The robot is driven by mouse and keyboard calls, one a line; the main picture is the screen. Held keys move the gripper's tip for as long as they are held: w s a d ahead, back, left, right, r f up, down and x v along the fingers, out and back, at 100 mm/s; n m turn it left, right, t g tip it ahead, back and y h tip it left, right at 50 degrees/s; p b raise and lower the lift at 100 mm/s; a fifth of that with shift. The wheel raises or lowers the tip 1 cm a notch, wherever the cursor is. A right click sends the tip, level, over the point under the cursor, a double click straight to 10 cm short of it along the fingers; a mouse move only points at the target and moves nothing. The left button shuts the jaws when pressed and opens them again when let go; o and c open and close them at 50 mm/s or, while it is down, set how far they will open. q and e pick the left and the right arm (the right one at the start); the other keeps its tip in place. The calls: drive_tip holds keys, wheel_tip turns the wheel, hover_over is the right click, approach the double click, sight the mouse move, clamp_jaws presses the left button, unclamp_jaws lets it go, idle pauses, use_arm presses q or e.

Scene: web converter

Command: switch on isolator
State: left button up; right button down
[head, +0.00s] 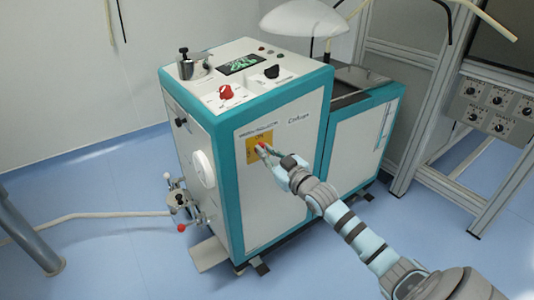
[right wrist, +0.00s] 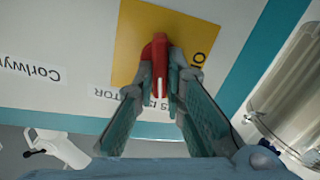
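The isolator is a red handle (head: 259,148) on a yellow plate (head: 250,155), on the front of the white and teal machine (head: 265,200). In the right wrist view the red handle (right wrist: 159,62) carries a white line and lies along the direction of the fingers. The yellow plate (right wrist: 130,40) and its upside-down lettering show behind it. My right gripper (head: 271,155) is at the plate. In the wrist view its fingertips (right wrist: 160,82) are closed in on both sides of the handle and appear to touch it. My left gripper is not in view.
The machine's top carries a red knob (head: 226,92), a black knob (head: 272,72) and a small display (head: 240,64). A white handwheel (head: 203,168) and valve fittings (head: 183,200) stick out on its left side. A metal frame (head: 440,100) stands at right. The floor in front is clear.

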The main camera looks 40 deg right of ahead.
use_arm(q)
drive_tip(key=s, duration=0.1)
drive_tip(key=p, duration=0.1)
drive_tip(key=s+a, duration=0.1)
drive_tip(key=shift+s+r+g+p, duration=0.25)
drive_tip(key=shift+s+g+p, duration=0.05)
drive_tip(key=shift+p, duration=0.05)
use_arm(e)
drive_tip(key=m, duration=0.3)
drive_tip(key=shift+d, duration=0.1)
drive_tip(key=c, duration=1.7)
unclamp_jaws()
drive_tip(key=shift+o, duration=0.2)
wheel_tip(320, 180, up, 10)
